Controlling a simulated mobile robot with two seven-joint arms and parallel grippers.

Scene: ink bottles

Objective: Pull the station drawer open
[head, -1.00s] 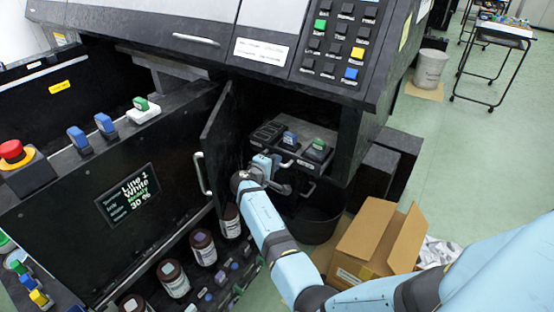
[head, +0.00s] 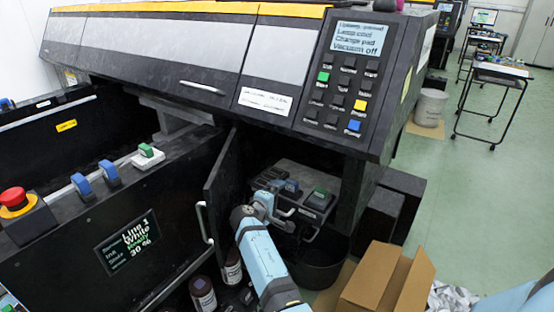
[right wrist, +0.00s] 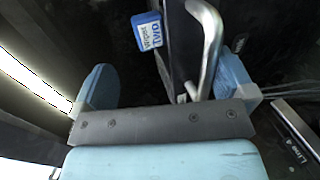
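The dark station (head: 305,208) sits inside the open cabinet, with a blue knob (head: 291,186) and a green knob (head: 319,196) on top and metal handles on its front. My right gripper (head: 263,204) is at the front of its left part. In the right wrist view, my right gripper (right wrist: 165,75) is open, its two blue fingers wide apart. A metal bar handle (right wrist: 210,45) lies between the fingers, close to the right one; I cannot tell whether they touch. The drawer looks shut, but its front is partly hidden by my gripper. My left gripper is not in view.
The open cabinet door (head: 218,190) stands just left of my right arm. A black bin (head: 318,268) and an open cardboard box (head: 385,280) are on the floor below right. Brown bottles (head: 203,293) stand low on the left. The machine's hood (head: 200,85) overhangs above.

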